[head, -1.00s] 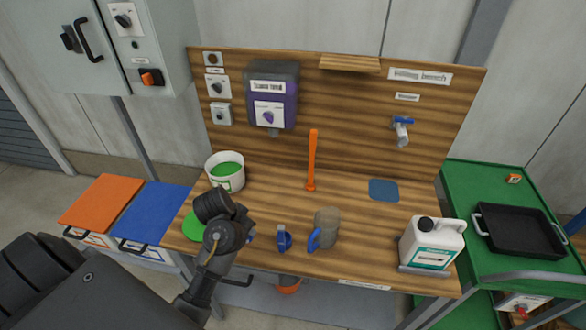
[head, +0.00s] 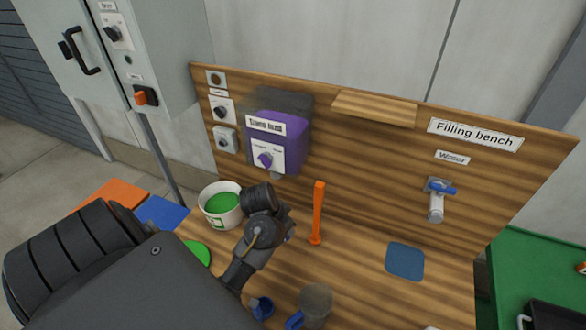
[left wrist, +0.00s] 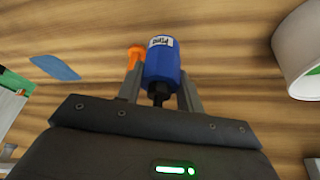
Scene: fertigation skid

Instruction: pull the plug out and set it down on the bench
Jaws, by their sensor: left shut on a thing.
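In the left wrist view a blue plug (left wrist: 164,62) with a white label and a black end sits between the two fingers of my left gripper (left wrist: 160,88), which is shut on it. In the head view my left wrist hides most of the fingers; only a small blue bit of the plug (head: 289,238) shows beside it. The gripper is over the wooden bench (head: 355,270), between the white bucket and the orange post. Which socket the plug belongs to cannot be told. My right gripper is not in view.
A white bucket with green contents (head: 221,205) stands left of my gripper, an orange post (head: 317,215) right of it. A mug with a blue handle (head: 316,302) and a small blue object (head: 262,308) are in front. Bare bench lies around the blue mat (head: 405,261).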

